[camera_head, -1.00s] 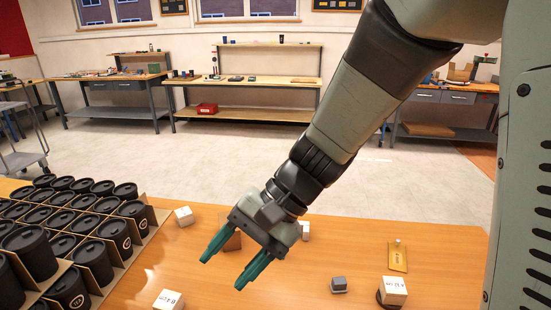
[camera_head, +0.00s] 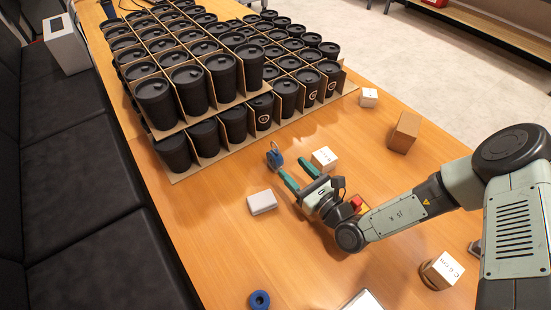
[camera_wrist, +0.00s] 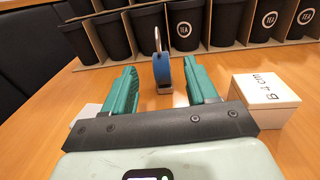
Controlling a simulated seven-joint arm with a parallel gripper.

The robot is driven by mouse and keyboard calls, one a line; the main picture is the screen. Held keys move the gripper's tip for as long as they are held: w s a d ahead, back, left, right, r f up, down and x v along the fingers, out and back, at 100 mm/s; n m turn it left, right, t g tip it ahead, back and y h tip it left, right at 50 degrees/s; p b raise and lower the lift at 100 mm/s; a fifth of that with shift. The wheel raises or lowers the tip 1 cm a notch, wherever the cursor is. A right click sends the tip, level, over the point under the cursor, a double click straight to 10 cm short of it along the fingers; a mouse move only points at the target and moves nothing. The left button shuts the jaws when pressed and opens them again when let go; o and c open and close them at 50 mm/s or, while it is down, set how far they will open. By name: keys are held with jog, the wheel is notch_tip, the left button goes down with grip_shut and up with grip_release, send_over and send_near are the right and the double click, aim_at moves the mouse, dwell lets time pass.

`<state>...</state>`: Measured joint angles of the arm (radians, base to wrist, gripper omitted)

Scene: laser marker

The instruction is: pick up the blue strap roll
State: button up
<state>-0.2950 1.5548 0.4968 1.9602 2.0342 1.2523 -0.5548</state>
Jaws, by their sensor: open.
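My gripper (camera_head: 290,167) is open and empty, low over the table, with its teal fingers pointing toward the crates of black cups. In the wrist view its fingers (camera_wrist: 160,72) stand wide apart. A blue object with a grey metal loop, like a padlock (camera_head: 274,158), stands just beyond the fingertips. In the wrist view this padlock-like thing (camera_wrist: 163,75) appears between the fingers, not gripped. A blue ring, which looks like the strap roll (camera_head: 260,300), lies flat near the bottom edge of the head view, well away from my gripper.
Cardboard crates of black cups (camera_head: 215,80) fill the far side of the table. A white box (camera_head: 323,159) stands close beside my fingers, and another white block (camera_head: 262,202) lies to their left. A brown box (camera_head: 404,132) stands right. Bare wood lies left of the blue ring.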

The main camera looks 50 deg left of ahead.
aim_at(272, 150)
jog(key=shift+s+a+f+m, duration=0.15)
jog(key=shift+f+m, duration=0.15)
jog(key=shift+f, duration=0.25)
jog(key=shift+a+f+t, duration=0.1)
jog(key=shift+a+t, duration=0.25)
jog(key=shift+t, duration=0.05)
jog(key=a, duration=1)
jog(key=shift+f, duration=0.2)
jog(key=shift+c, duration=0.4)
grip_shut()
jog(key=shift+r, duration=0.1)
